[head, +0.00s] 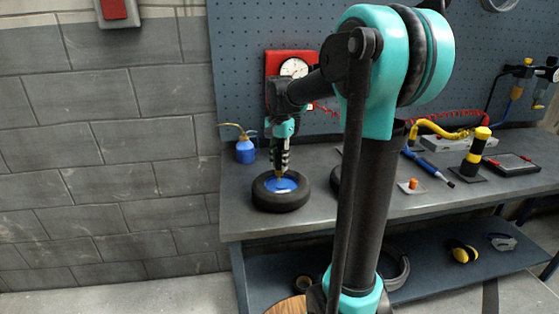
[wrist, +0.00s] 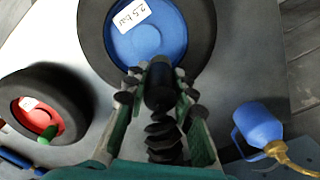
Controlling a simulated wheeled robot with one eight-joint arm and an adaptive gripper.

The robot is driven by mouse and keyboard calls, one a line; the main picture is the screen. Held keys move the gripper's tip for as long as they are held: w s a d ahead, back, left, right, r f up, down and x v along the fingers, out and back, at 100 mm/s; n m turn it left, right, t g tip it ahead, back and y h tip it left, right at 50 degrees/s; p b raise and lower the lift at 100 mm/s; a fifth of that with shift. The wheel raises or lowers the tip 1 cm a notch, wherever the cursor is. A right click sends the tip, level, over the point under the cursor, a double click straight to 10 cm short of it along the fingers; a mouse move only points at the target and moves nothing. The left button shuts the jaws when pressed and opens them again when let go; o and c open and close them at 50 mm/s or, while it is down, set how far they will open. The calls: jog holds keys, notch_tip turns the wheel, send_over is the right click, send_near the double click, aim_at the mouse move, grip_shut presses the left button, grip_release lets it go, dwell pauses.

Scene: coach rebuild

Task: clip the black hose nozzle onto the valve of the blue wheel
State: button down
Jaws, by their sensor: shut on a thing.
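The blue wheel (head: 281,203), a black tyre with a blue hub, lies flat at the left end of the workbench. In the wrist view the blue wheel (wrist: 178,38) is at the top, its hub bearing a white "2.5 bar" label. My gripper (head: 281,160) points down above the hub. In the wrist view my gripper (wrist: 160,85) is shut on the black hose nozzle (wrist: 159,92). A brass-coloured piece (head: 280,174) shows at the hub below the fingers. The valve is hidden by the nozzle in the wrist view; I cannot tell whether they touch.
A red-hubbed wheel (wrist: 38,113) lies beside the blue one, mostly behind my arm in the head view. A blue oil can (head: 245,150) stands behind the blue wheel. A red gauge box (head: 286,66) hangs on the pegboard. Tools and a black-yellow cylinder (head: 476,146) stand right on the bench.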

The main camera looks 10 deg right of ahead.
jog(key=shift+f, duration=0.7)
jog(key=c, duration=1.2)
grip_release()
